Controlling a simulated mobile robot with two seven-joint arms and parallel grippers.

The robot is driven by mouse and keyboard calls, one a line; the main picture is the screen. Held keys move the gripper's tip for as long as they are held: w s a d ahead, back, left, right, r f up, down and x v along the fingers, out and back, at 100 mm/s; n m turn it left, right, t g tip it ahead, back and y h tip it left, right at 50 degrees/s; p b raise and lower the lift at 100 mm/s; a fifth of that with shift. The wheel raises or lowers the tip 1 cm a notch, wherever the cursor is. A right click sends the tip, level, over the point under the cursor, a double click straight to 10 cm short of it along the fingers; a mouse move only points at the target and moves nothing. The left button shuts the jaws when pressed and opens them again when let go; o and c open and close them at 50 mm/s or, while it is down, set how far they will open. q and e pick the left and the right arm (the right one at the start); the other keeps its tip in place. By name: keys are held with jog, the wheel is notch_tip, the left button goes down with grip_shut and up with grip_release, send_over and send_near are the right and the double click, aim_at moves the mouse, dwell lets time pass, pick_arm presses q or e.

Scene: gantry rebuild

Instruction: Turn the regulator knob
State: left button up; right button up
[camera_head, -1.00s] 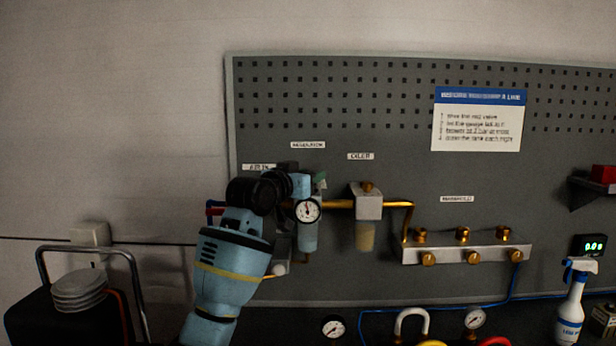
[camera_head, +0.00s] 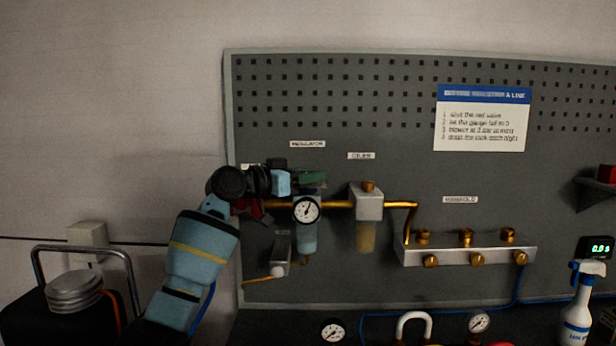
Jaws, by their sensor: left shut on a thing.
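The regulator (camera_head: 306,236) hangs on the grey pegboard under its label, with a round white gauge (camera_head: 306,209) on its front. My left gripper (camera_head: 308,179) comes in from the left at the top of the regulator, just above the gauge. It is shut on what seems to be the regulator knob. The knob itself is mostly hidden by the gripper, and the fingers are dark and hard to make out. My right gripper is not in view.
A red part (camera_head: 250,208) shows below my left wrist. To the right are the oiler (camera_head: 368,204), brass pipe and manifold (camera_head: 466,253). A spray bottle (camera_head: 578,305) and green-lit display (camera_head: 596,247) stand far right. A black case (camera_head: 30,318) is lower left.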

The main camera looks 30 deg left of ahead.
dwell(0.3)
pick_arm(q)
jog(key=o, duration=1)
jog(key=shift+s, duration=0.1)
jog(key=shift+b+v, duration=0.4)
jog(key=shift+v, duration=3.45)
